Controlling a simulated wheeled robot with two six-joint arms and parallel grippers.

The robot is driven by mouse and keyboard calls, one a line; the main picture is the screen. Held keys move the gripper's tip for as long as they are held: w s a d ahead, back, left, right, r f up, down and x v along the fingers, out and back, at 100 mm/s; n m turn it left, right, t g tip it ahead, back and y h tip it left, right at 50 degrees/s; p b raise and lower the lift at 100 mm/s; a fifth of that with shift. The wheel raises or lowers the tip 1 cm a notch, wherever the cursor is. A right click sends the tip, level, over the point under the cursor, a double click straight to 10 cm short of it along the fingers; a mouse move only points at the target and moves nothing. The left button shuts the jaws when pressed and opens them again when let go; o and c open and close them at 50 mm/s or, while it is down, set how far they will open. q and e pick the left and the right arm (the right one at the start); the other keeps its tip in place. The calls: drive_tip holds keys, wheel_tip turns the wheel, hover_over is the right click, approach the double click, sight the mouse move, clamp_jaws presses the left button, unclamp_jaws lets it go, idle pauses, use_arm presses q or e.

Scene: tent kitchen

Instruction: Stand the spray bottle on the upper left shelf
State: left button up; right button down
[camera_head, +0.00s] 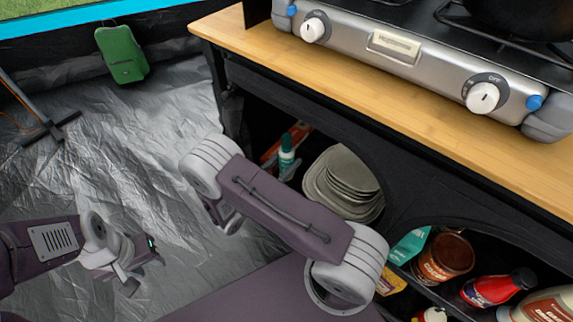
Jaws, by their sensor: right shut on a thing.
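A bottle with a dark green top and a pale teal body (287,150), which I take to be the spray bottle, is upright in the left opening of the shelf unit (232,75). Its lower part is hidden. My right arm crosses the middle of the view, and its forearm hides most of the right gripper. A small grey piece of the right gripper (290,171) shows against the bottle's lower part, and the gripper is shut on it. My left gripper (142,272) is at the lower left, over the silver floor and far from the shelves. Its jaw gap is unclear.
Stacked plates (343,183) stand just right of the bottle, and an orange item (270,152) is behind it on the left. The right opening holds a brown jar (445,257), a red bottle (497,288) and other packages. A stove (400,50) sits on the wooden top (300,70).

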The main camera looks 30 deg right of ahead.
drive_tip(key=shift+f, duration=0.1)
drive_tip(key=c, duration=0.8)
unclamp_jaws()
